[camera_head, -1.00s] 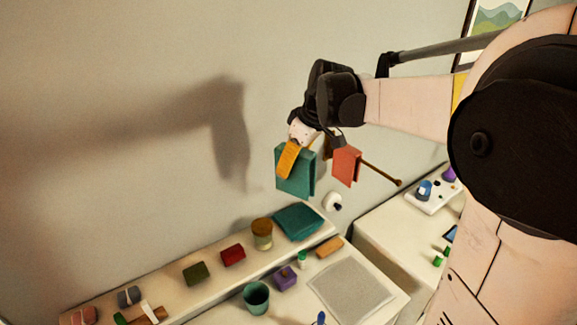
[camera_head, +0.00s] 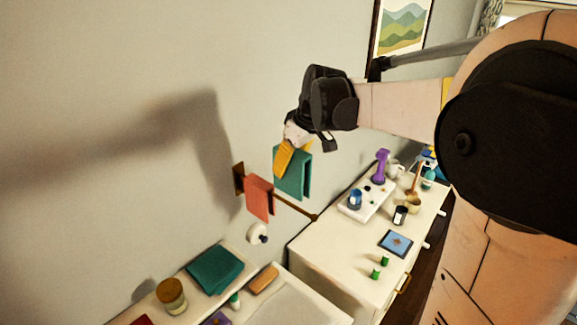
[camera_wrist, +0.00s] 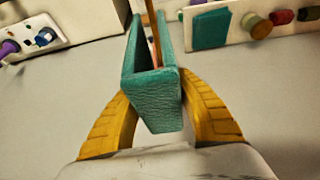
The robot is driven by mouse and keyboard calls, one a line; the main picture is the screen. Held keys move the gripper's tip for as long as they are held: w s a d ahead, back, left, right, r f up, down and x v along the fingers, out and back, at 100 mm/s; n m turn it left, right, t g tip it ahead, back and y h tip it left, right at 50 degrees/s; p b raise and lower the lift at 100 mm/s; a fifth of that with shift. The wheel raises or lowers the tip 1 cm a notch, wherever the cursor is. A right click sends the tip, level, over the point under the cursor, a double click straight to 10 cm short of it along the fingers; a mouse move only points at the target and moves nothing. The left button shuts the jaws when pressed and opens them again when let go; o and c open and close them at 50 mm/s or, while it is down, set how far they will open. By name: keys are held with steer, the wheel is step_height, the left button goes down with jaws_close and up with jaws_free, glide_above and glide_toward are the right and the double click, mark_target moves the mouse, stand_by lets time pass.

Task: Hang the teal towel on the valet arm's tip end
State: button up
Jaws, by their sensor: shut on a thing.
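The teal towel (camera_head: 294,175) is folded over and hangs from my gripper (camera_head: 283,163) in the head view. My gripper's yellow fingers are shut on it; in the wrist view they press on the towel (camera_wrist: 160,92) from both sides. The valet arm (camera_head: 290,204) is a thin brown rod on a wall plate, with its knobbed tip end (camera_head: 315,218) at the right. An orange-red towel (camera_head: 259,197) hangs on it near the wall. In the head view the teal towel appears just above the rod. I cannot tell whether they touch.
A white dresser (camera_head: 325,253) stands below the tip, with a tray (camera_head: 366,201), a blue picture (camera_head: 395,243) and small bottles on top. A shelf at lower left holds another folded teal cloth (camera_head: 214,269) and a lidded jar (camera_head: 172,295). A framed picture (camera_head: 403,27) hangs behind.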

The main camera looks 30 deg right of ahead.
steer(key=shift+s+a, duration=0.1)
steer(key=shift+a, duration=0.05)
step_height(320, 180, down, 15)
steer(key=b, duration=1.2)
steer(key=shift+f, duration=0.2)
stand_by(0.5)
steer(key=o, duration=1.2)
steer(key=shift+c, duration=0.2)
